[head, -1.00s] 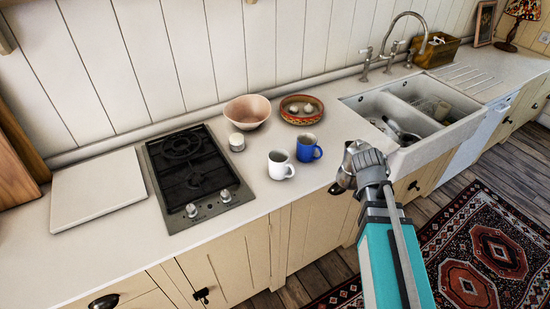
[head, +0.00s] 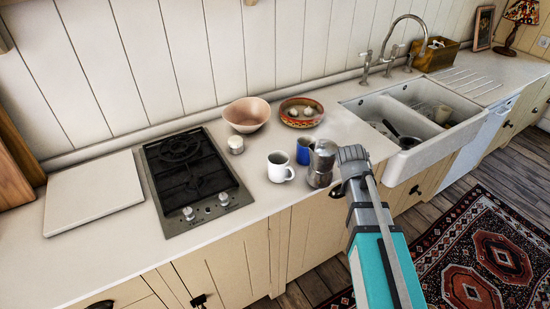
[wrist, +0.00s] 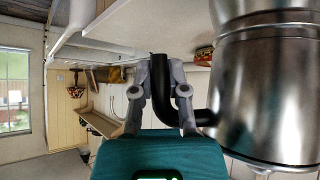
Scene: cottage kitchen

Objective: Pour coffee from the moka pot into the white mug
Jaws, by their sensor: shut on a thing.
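The silver moka pot (head: 321,163) is roughly upright near the counter's front edge, just right of the white mug (head: 279,167). It covers part of the blue mug (head: 304,151) behind it. My gripper (head: 341,180) comes from the right and is shut on the pot's black handle. In the wrist view my gripper's fingers (wrist: 170,92) stand on both sides of the handle (wrist: 159,92), and the pot's metal body (wrist: 268,85) fills the right. The white mug stands upright on the counter, its inside only partly visible. I cannot tell whether the pot touches the counter.
A gas hob (head: 188,178) lies left of the white mug. A small white jar (head: 236,144), a pink bowl (head: 246,114) and a patterned bowl (head: 301,111) stand behind the mugs. The sink (head: 405,120) is to the right. Bare counter lies in front of the white mug.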

